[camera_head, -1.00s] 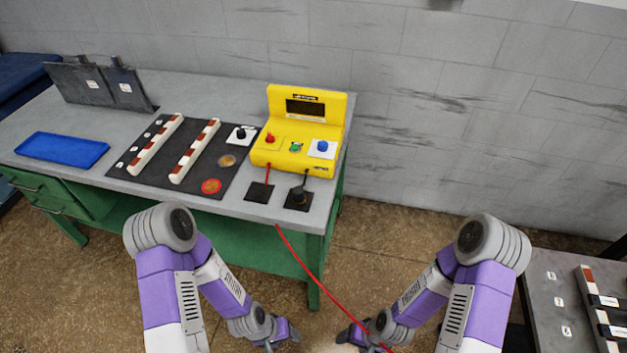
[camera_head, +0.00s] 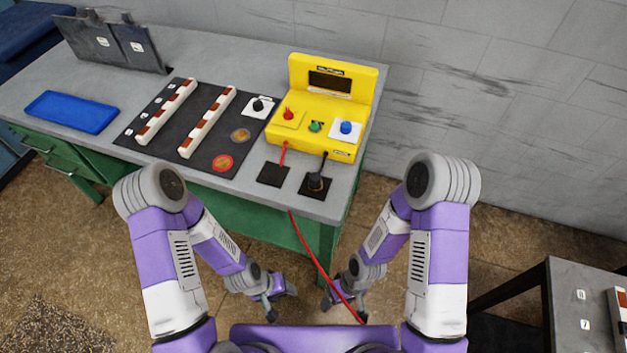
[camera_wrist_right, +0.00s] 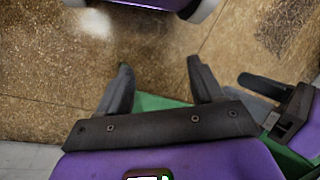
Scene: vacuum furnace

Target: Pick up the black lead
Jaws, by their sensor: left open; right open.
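The black lead (camera_head: 316,183) stands as a black plug on a dark square pad near the front right corner of the green workbench (camera_head: 345,190). Its short black cable runs up to the yellow meter (camera_head: 325,105). My left gripper (camera_head: 282,300) is low in front of the bench, open and apart from the lead. My right gripper (camera_head: 344,303) is also low, to its right, below the bench top. In the right wrist view its two fingers (camera_wrist_right: 160,88) are spread with nothing between them. My left gripper shows at the right of that view (camera_wrist_right: 275,95).
A red lead (camera_head: 283,155) ends at the neighbouring dark pad (camera_head: 273,174). A red cable (camera_head: 318,258) hangs from the bench's front edge and passes close to my right gripper. A blue tray (camera_head: 70,112) and white-and-brown bars (camera_head: 207,122) lie further left. A second table (camera_head: 575,290) stands at right.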

